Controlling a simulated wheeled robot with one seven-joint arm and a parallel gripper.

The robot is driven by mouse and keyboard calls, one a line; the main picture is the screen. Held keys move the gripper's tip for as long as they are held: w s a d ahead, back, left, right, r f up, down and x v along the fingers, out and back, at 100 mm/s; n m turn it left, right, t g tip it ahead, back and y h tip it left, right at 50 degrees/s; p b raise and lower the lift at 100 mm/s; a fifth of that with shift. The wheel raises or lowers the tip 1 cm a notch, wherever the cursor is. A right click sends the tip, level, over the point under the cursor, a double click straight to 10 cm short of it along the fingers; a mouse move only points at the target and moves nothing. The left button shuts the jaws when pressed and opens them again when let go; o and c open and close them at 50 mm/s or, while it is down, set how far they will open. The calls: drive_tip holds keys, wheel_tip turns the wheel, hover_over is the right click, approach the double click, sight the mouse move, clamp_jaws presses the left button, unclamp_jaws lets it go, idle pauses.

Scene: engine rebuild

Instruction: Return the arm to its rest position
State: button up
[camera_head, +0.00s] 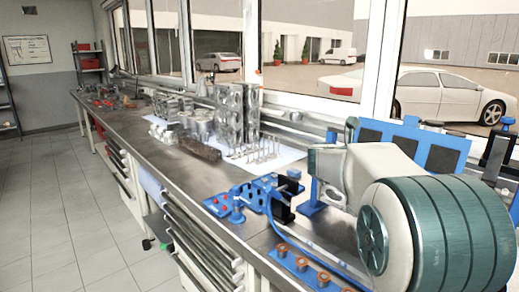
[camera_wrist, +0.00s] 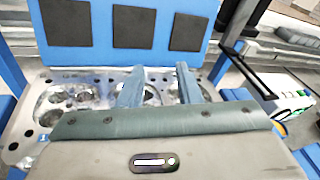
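In the wrist view, my gripper (camera_wrist: 158,78) has its two blue-grey fingers spread apart with nothing visible between them. It is over a silvery metal engine part (camera_wrist: 90,92) with round openings, which looks like a cylinder head. My gripper's own body hides the near part of it. In the head view, my white and teal arm fills the right side, bent over the bench, and hides the gripper and most of that part.
A blue panel with dark pads (camera_head: 412,140) stands behind the arm, close to the fingers in the wrist view (camera_wrist: 72,8). A blue fixture (camera_head: 258,192) and copper-coloured cups (camera_head: 302,264) are nearby. Engine parts (camera_head: 236,112) line the bench (camera_head: 150,158). The left floor is open.

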drive_tip(key=a+r+n+t+y+p, duration=0.1)
drive_tip(key=a+r+n+t+y, duration=0.2)
drive_tip(key=a+n+t+y, duration=1.05)
drive_tip(key=s+a+f+n+g+y+p, duration=0.1)
drive_tip(key=s+a+f+n+g, duration=0.5)
drive_tip(key=n, duration=1)
drive_tip(key=s+f+n+g+p, duration=0.1)
drive_tip(key=s+f+n+g, duration=0.4)
drive_tip(key=s, duration=0.7)
drive_tip(key=s+f+n+g, duration=0.6)
drive_tip(key=s+f+n, duration=0.3)
drive_tip(key=s+n, duration=0.2)
drive_tip(key=shift+s+d+p, duration=0.4)
drive_tip(key=shift+s, duration=0.5)
